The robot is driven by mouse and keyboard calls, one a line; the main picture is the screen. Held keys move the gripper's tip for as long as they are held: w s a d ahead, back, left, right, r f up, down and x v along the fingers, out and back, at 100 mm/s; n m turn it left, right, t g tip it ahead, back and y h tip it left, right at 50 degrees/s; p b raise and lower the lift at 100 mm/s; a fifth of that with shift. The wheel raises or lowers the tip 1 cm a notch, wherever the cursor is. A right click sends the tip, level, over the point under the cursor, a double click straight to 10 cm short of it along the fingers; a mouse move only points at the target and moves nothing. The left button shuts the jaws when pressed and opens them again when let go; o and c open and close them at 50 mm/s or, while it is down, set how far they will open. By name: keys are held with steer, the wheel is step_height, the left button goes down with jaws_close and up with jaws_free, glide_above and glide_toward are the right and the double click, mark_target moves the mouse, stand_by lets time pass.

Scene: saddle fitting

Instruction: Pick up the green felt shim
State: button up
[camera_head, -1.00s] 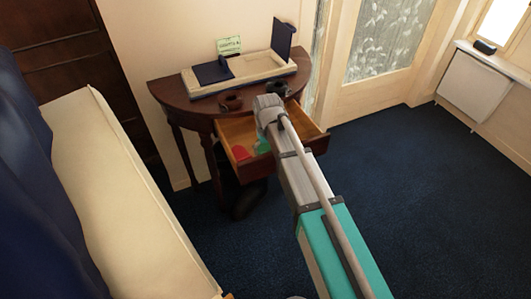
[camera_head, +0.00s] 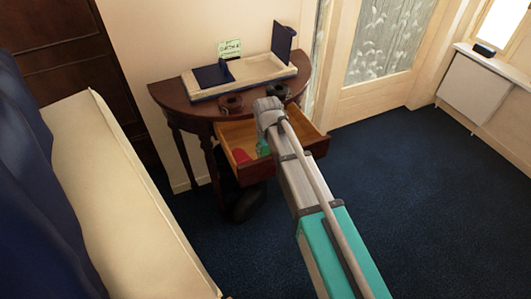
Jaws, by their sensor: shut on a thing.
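The green felt shim (camera_head: 263,148) shows as a small green patch in the open drawer (camera_head: 228,142), just left of my arm. My gripper (camera_head: 266,138) reaches down over the drawer. Its fingers are mostly hidden behind my wrist and forearm. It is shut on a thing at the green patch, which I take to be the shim. The exact grip and any gap above the drawer floor cannot be seen.
A red piece (camera_head: 240,156) lies in the drawer left of the green patch. The half-round table (camera_head: 172,95) above bears an open cream-and-blue case (camera_head: 250,70), a sign (camera_head: 230,48) and two small dark items (camera_head: 231,103). A cream padded seat (camera_head: 120,190) stands at left. The blue floor at right is clear.

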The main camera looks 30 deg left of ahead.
mark_target(267, 153)
steer(key=shift+r, duration=0.15)
step_height(267, 153, up, 3)
steer(key=p, duration=0.3)
steer(key=shift+s+a+r+p, duration=1.4)
steer(key=shift+a+r+p, duration=0.25)
steer(key=shift+a, duration=0.2)
steer(key=shift+s+a+r+p, duration=1.35)
steer(key=shift+a+r+p, duration=0.3)
steer(key=shift+a, duration=0.25)
steer(key=shift+s+a+r+p, duration=1.4)
steer(key=shift+a+r+p, duration=0.15)
steer(key=shift+a+p, duration=0.25)
